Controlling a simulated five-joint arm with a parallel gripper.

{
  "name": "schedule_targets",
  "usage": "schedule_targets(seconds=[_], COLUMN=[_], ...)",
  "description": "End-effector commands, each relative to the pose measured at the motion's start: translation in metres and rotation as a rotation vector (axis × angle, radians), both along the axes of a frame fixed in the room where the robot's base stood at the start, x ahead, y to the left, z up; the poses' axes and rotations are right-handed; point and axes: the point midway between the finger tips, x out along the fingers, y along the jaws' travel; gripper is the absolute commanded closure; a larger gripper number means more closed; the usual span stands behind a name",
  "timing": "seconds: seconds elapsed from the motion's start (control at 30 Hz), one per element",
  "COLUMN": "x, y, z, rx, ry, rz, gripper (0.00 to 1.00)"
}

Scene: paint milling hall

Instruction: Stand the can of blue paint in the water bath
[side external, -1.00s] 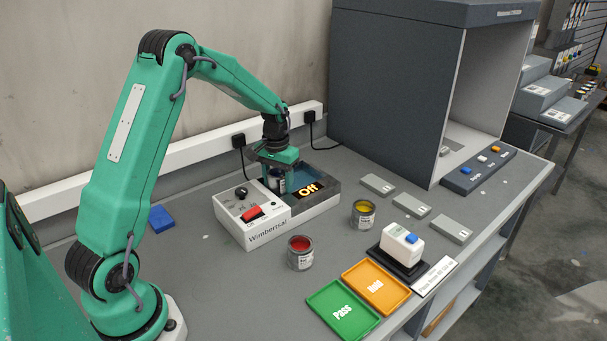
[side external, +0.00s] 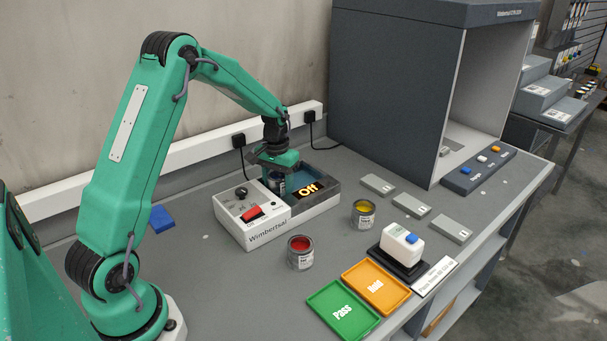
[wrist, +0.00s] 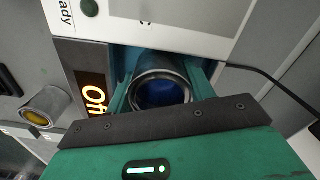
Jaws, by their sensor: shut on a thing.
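The can of blue paint (wrist: 163,92) is between my gripper's fingers in the wrist view, its open top showing dark blue paint. In the side view the can (side external: 277,183) shows only partly below my gripper (side external: 275,177). My gripper (wrist: 165,95) is shut on the can. The water bath (side external: 325,198) is a grey-rimmed basin joined to a white control box with a red switch; its display reads "Off". The can is at the basin's left end, close to the control box, and looks upright. Its base is hidden behind the control box, so I cannot tell if it touches the floor.
A can of red paint (side external: 300,252) and a can of yellow paint (side external: 363,214) stand on the bench in front of the bath. Green Pass (side external: 325,330) and orange Hold (side external: 397,303) trays lie at the front. A grey cabinet (side external: 385,90) stands at the back right.

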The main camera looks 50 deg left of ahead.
Motion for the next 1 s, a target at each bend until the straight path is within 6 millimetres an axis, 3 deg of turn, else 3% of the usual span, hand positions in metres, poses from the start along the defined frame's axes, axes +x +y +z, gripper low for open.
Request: schedule_targets(seconds=[0.2, 0.23, 0.37, 0.77, 1.0], x=[0.0, 0.0, 0.0, 0.0, 0.0], y=[0.0, 0.0, 0.0, 0.0, 0.0], z=[-0.003, -0.003, -0.003, 0.0, 0.021], rx=[0.0, 0.0, 0.0, 0.0, 0.001], ry=[-0.001, -0.001, -0.001, 0.0, -0.002], rz=[0.0, 0.0, 0.0, 0.0, 0.0], gripper=[0.73, 0.45, 0.21, 0.21, 0.21])
